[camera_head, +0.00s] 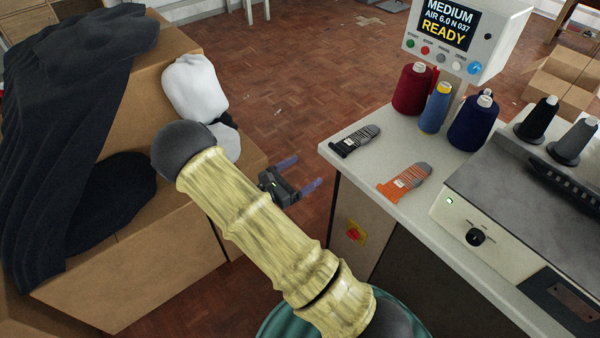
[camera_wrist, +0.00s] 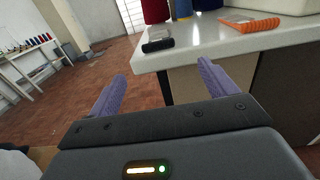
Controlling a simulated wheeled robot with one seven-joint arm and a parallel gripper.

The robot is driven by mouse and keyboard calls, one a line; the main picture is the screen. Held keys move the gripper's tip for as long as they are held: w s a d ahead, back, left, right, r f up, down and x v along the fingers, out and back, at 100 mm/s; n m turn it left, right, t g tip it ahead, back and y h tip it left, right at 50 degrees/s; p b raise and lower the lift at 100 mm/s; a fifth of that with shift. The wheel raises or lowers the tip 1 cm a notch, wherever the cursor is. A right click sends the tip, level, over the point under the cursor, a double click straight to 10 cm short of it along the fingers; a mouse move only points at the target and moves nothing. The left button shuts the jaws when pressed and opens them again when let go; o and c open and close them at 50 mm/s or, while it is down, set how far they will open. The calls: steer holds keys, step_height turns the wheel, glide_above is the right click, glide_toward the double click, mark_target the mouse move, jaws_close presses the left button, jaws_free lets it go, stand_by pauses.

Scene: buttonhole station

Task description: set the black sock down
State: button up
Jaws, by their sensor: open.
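A black sock (camera_head: 355,140), with grey striped parts and a small pale label, lies flat on the pale table top (camera_head: 372,206) near its left edge. In the wrist view the black sock (camera_wrist: 157,40) lies close to the table's edge, beyond my fingertips. My gripper (camera_head: 301,174) is open and empty, with its two purple fingers apart. It hangs over the floor to the left of the table, clear of the sock. The open fingers also show in the wrist view (camera_wrist: 161,70), pointing toward the table.
An orange and grey sock (camera_head: 404,181) lies beside the black one. Thread cones, such as a red one (camera_head: 413,90), stand behind, with a display reading READY (camera_head: 448,24). A grey machine (camera_head: 525,190) fills the right. Cardboard boxes (camera_head: 150,105) with dark cloth stand left.

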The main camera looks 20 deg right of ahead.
steer(key=shift+d, duration=0.1)
steer(key=s+d+r+m+g+y, duration=0.2)
steer(key=s+m+g+y, duration=0.7)
steer(key=s+m, duration=0.35)
steer(key=s+a+r+m+t+y, duration=0.3)
steer(key=a+r+m+t+y, duration=0.2)
steer(key=r+m+y, duration=0.3)
steer(key=shift+s+a+m, duration=0.2)
steer(key=shift+a+m, duration=0.55)
steer(key=shift+a, duration=0.05)
